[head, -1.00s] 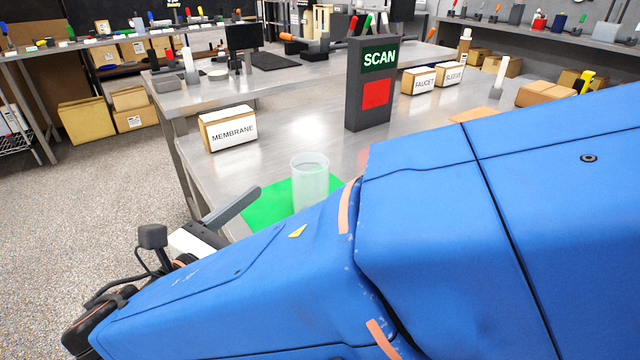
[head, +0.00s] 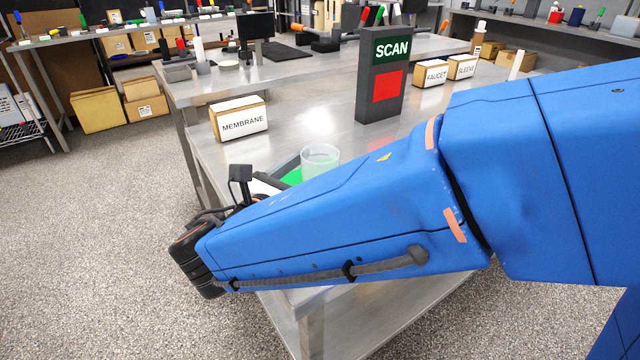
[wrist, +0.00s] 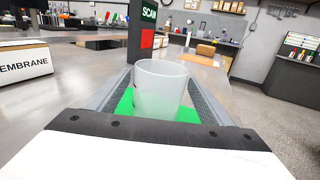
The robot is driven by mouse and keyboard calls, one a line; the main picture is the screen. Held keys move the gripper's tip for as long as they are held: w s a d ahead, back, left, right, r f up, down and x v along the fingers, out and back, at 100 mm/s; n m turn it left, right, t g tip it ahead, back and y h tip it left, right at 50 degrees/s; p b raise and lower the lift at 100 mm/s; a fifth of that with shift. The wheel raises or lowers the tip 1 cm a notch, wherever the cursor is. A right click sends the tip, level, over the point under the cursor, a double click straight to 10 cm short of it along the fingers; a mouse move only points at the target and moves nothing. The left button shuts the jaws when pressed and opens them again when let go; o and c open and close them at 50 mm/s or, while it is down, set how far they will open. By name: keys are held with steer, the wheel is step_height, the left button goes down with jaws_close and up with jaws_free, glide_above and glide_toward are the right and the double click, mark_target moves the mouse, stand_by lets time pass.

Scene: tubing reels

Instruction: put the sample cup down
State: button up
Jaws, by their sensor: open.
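The sample cup (head: 320,158) is a translucent, whitish cylinder, upright at the green mat (head: 292,177) on the metal table. My blue arm hides its lower part in the head view. In the wrist view the cup (wrist: 160,90) stands between the two grey fingers of my gripper (wrist: 161,76), with green mat (wrist: 186,115) showing on both sides. The fingers are spread wide, and a gap shows between the cup and the right finger. The cup's base is hidden behind the gripper body.
A dark SCAN post (head: 383,75) with a red panel stands behind the cup. A MEMBRANE box (head: 239,119) is at the left table edge. FAUCET (head: 430,74) and SLEEVE (head: 462,67) boxes stand farther back. The tabletop between them is clear.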

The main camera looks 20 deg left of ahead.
mark_target(329, 160)
steer(key=shift+x, duration=2)
steer(key=c, duration=1.3)
steer(key=shift+o, duration=0.2)
